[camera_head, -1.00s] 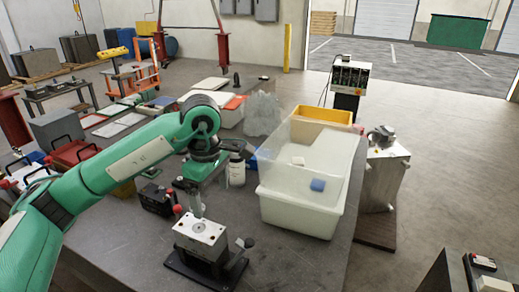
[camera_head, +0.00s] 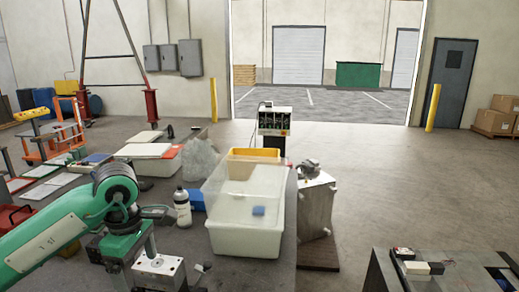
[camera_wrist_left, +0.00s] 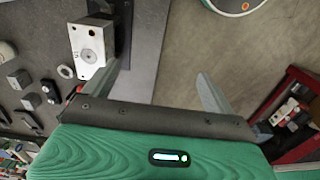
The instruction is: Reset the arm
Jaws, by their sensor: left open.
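The metal mould base (camera_head: 160,271) stands on the dark workbench at the bottom of the head view, cut off by the lower edge. It also shows in the left wrist view (camera_wrist_left: 89,50) at the upper left, with a hole in its top face. My green left arm comes in from the left. My left gripper (camera_head: 150,246) is close to the mould base in the head view, partly hidden by its own wrist. In the wrist view my left gripper (camera_wrist_left: 163,85) has its fingers apart with nothing between them. My right gripper is not in view.
A white bottle (camera_head: 182,208) stands left of the bin. Another bench (camera_head: 378,277) is at the lower right. Open floor lies between the benches.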

